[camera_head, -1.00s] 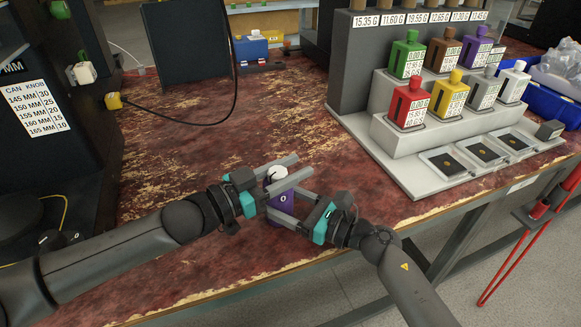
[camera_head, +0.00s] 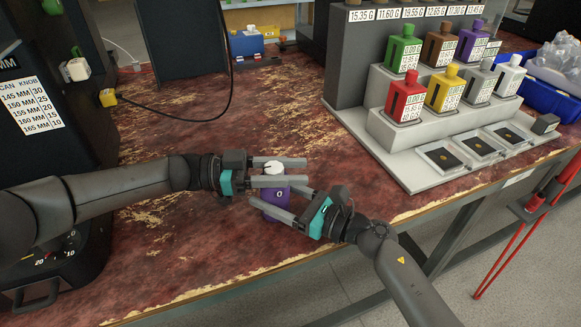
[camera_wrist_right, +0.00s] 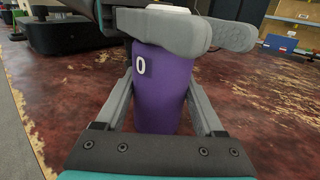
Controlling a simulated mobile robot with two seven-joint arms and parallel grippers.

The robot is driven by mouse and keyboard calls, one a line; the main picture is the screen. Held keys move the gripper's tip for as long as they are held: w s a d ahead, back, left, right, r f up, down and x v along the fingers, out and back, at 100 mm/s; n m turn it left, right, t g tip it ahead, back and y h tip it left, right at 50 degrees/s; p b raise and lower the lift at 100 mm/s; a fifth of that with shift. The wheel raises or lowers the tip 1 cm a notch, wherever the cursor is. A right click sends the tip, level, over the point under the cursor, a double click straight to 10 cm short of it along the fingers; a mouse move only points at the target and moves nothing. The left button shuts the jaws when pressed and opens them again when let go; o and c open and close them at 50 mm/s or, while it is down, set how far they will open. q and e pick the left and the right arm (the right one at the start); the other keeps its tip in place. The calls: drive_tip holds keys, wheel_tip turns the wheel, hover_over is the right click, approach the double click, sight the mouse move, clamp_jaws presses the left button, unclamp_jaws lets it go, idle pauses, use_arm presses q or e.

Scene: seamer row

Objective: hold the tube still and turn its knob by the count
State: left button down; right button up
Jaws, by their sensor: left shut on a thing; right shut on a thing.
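The purple tube (camera_head: 275,205) stands upright near the front edge of the worn red table, marked with a white 0. Its white knob (camera_head: 274,167), with a dark mark, is on top. My left gripper (camera_head: 303,172) reaches in from the left, its fingers level on either side of the knob and shut on it. My right gripper (camera_head: 276,197) comes from the lower right and is shut on the tube's body below.
A grey stepped rack (camera_head: 375,150) with several coloured, labelled bottles stands at the right. A dark machine with a can and knob chart (camera_head: 28,103) is at the left. A blue bin (camera_head: 550,100) sits far right. The table behind the tube is clear.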

use_arm(q)
drive_tip(key=shift+s+m+g, duration=0.15)
drive_tip(key=shift+m+g, duration=0.35)
drive_tip(key=shift+g, duration=0.3)
drive_tip(key=shift+s+g, duration=0.1)
drive_tip(key=shift+g, duration=0.2)
drive_tip(key=shift+c, duration=2.2)
unclamp_jaws()
drive_tip(key=shift+a, duration=0.15)
drive_tip(key=w+a, duration=0.2)
drive_tip(key=a, duration=0.9)
drive_tip(key=shift+a, duration=0.3)
